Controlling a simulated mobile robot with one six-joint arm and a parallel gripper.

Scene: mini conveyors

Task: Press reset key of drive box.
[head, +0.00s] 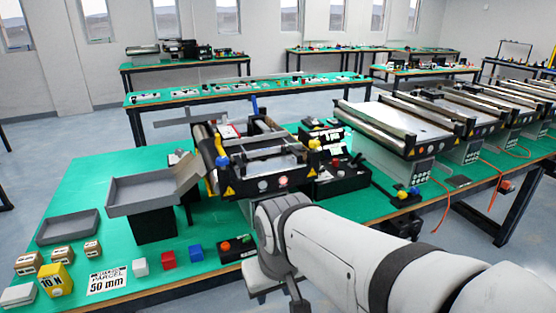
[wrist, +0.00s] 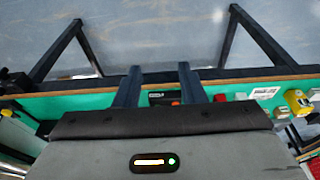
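A small black control box (head: 238,247) stands at the table's front edge, with an orange-red button and a green button on top. A larger black box (head: 340,180) with red and dark knobs sits beside the near conveyor. I cannot tell which is the drive box, and no reset key can be read. My gripper (wrist: 158,85) has two dark fingers apart with nothing held. In the wrist view, a dark box with a red button (wrist: 163,97) shows between the fingers, beyond them. In the head view my arm partly hides the gripper, low at the table's front edge.
Blue (head: 196,252), red (head: 168,260) and white (head: 141,267) cubes lie left of the small box. Bare green tabletop (head: 105,170) lies at the back left.

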